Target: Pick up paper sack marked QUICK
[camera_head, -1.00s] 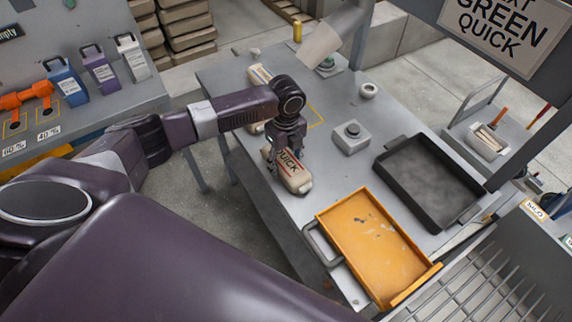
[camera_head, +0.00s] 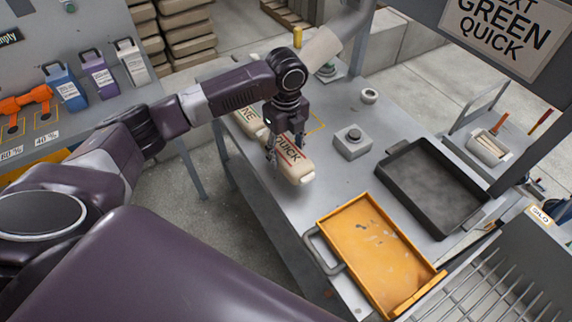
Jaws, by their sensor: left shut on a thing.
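The paper sack marked QUICK (camera_head: 293,165) is pale with dark lettering and a red stripe, above the grey table in the head view. My left gripper (camera_head: 285,150) reaches down over it from above and is shut on it, with fingers at its sides. The sack looks slightly raised, with a shadow on the table below. Another pale sack (camera_head: 247,121), its lettering partly hidden, lies just behind and to the left, partly covered by my arm. My right gripper is not in view.
On the grey table (camera_head: 340,95), a grey button box (camera_head: 352,142) stands right of the sack. A black tray (camera_head: 432,190) and an orange tray (camera_head: 375,255) lie further right and in front. Coloured jugs (camera_head: 103,77) stand on the left bench.

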